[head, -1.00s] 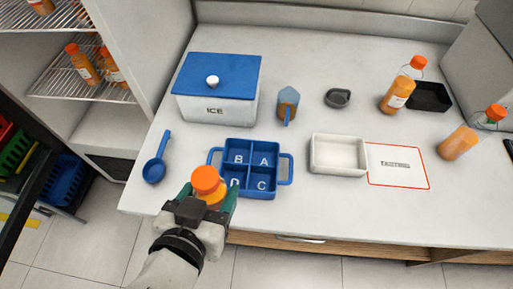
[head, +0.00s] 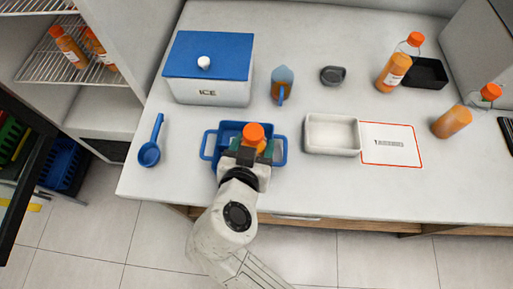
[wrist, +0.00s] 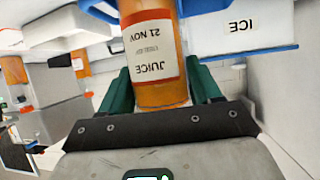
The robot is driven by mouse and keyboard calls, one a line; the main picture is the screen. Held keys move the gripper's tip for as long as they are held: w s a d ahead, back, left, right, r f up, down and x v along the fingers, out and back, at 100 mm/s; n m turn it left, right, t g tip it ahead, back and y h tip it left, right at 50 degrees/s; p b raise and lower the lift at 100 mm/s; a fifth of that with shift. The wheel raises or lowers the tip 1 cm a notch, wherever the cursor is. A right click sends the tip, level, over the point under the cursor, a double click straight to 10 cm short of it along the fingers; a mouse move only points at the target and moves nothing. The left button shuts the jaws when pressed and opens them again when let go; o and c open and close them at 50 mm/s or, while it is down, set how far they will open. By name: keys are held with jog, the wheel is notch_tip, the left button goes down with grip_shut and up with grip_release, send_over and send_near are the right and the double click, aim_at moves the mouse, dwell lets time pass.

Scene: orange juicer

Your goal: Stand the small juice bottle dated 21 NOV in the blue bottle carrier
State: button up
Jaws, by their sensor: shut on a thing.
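The small juice bottle (wrist: 150,50) has an orange cap and a label reading JUICE 21 NOV in the wrist view. In the head view its orange cap (head: 254,133) shows over the blue bottle carrier (head: 226,129). My gripper (head: 246,152) is shut on the bottle, with green fingers on both sides of it. The carrier stands near the counter's front edge, with a handle at each side. My gripper and the bottle cover its front compartments. I cannot tell whether the bottle's base is inside a compartment or above it.
A white bin (head: 333,135) and a red-bordered mat (head: 392,145) lie right of the carrier. A blue scoop (head: 150,152) lies to its left. Larger juice bottles (head: 395,68) stand at right.

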jog(key=f, duration=0.3)
jog(key=shift+w+d+f+p, duration=0.25)
jog(key=shift+w+d+p, duration=0.1)
jog(key=shift+w+p, duration=0.05)
jog(key=shift+f, duration=0.4)
jog(key=shift+f, duration=0.1)
jog(key=shift+f, duration=0.15)
jog(key=o, duration=1.3)
jog(key=shift+r, duration=0.25)
jog(key=b+v, duration=0.1)
jog(key=v, duration=1.1)
